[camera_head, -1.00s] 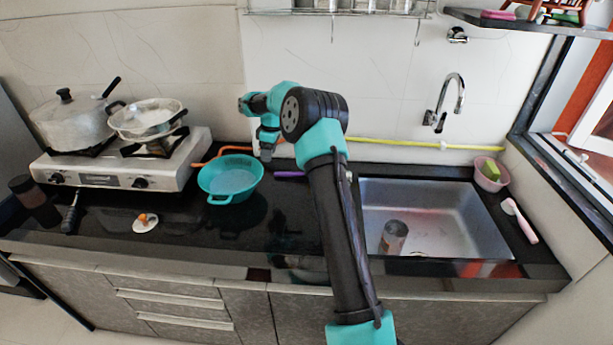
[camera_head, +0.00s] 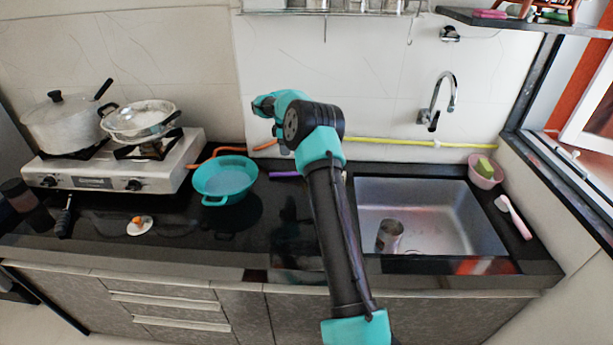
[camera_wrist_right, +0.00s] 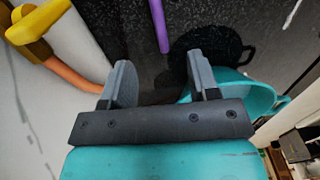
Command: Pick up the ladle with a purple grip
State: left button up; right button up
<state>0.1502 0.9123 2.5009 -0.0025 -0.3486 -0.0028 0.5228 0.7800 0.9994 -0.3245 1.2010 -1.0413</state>
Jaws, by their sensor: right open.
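The purple grip (camera_head: 285,175) lies on the dark counter between the teal colander and the sink, left of my right arm. In the right wrist view the purple grip (camera_wrist_right: 159,25) runs in from the top edge, beyond the fingertips and roughly in line with the gap between them. The ladle's other end cannot be made out. My left gripper is not in view.
A teal colander (camera_head: 226,179) is left of the grip; it also shows beside the right finger in the wrist view (camera_wrist_right: 262,97). The sink (camera_head: 440,225) holds a cup (camera_head: 389,237). A stove (camera_head: 120,165) stands left.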

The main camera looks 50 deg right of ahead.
send_over(288, 173)
notch_tip(288, 173, down, 8)
jog(key=shift+w, duration=0.15)
jog(key=shift+f, duration=0.1)
jog(key=shift+w+d+f, duration=0.1)
jog(key=shift+d+f, duration=0.05)
jog(key=shift+f, duration=2.35)
jog(key=shift+c, duration=0.4)
grip_shut()
jog(key=shift+r, duration=0.15)
notch_tip(288, 173, up, 10)
jog(key=shift+f, duration=0.15)
